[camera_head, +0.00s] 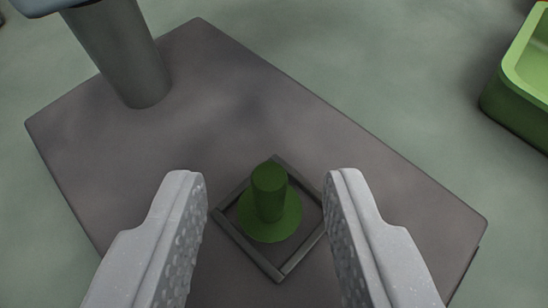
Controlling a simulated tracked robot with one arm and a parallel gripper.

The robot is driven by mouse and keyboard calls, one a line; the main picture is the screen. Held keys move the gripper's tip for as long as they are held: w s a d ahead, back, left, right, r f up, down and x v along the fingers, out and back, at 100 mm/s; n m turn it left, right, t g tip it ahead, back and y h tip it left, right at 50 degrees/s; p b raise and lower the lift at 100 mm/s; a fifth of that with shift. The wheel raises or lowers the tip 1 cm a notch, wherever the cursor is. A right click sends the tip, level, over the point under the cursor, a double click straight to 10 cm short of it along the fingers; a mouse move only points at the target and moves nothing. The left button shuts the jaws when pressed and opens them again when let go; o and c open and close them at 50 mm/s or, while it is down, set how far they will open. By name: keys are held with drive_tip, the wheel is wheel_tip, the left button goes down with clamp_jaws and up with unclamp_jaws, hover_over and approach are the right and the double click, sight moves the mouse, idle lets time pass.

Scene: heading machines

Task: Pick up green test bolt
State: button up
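The green test bolt (269,202) stands upright on its wide round flange. It sits inside a small square frame (249,250) on a dark grey plate. My gripper (266,190) is open, with one pale, dimpled finger on each side of the bolt in the picture. Gaps show between both fingers and the bolt, and nothing is held. The fingers cover parts of the plate and come close to the side corners of the square frame.
The dark grey plate (230,110) lies on a mottled green-grey floor (320,50). A grey cylindrical post (120,55) rises from its upper left part. A light green open container (520,105) is at the right edge. The plate's middle is clear.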

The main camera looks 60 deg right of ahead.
drive_tip(key=shift+x, duration=1.5)
clamp_jaws()
drive_tip(key=shift+r, duration=0.1)
